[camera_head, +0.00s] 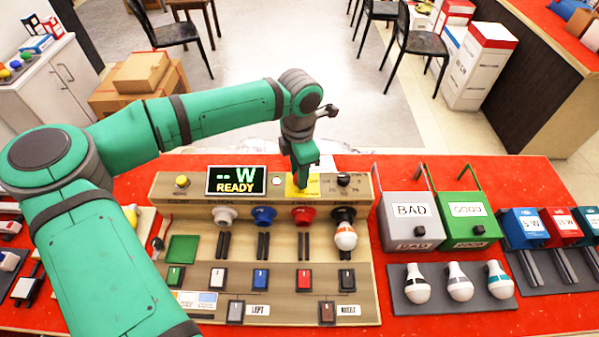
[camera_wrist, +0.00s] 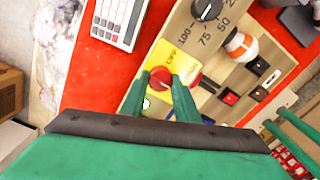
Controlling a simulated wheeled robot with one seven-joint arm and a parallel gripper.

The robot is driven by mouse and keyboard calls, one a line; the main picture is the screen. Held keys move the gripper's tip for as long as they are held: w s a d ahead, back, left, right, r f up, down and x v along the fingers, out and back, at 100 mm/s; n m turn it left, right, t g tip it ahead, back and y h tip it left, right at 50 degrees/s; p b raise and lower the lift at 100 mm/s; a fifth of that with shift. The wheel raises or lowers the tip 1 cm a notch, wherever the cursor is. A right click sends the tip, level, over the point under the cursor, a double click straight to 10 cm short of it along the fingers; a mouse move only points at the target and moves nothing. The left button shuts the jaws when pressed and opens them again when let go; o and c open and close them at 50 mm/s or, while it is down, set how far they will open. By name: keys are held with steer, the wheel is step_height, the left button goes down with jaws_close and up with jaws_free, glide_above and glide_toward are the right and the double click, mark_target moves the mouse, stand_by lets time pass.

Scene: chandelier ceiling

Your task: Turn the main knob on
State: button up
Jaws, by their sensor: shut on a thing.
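The main knob (camera_wrist: 161,78) is red and sits on a yellow plate (camera_wrist: 146,62) with an "OFF" label in the wrist view. My gripper (camera_wrist: 166,82) has its green fingertips on either side of the knob and is shut on it. In the head view my gripper (camera_head: 303,183) reaches down over the yellow plate (camera_head: 313,188) at the back right of the wooden test panel (camera_head: 190,215). There the gripper hides the knob. The panel's display (camera_head: 236,181) reads "-- W READY".
A black dial (camera_head: 344,180) stands right of the yellow plate. An orange-white bulb (camera_head: 346,238) sits in the black socket. Bad (camera_head: 409,212) and good (camera_head: 467,211) boxes and a bulb tray (camera_head: 439,307) are to the right.

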stand_by(0.4)
steer(key=o, duration=1)
step_height(320, 180, up, 11)
steer(key=shift+f, duration=0.1)
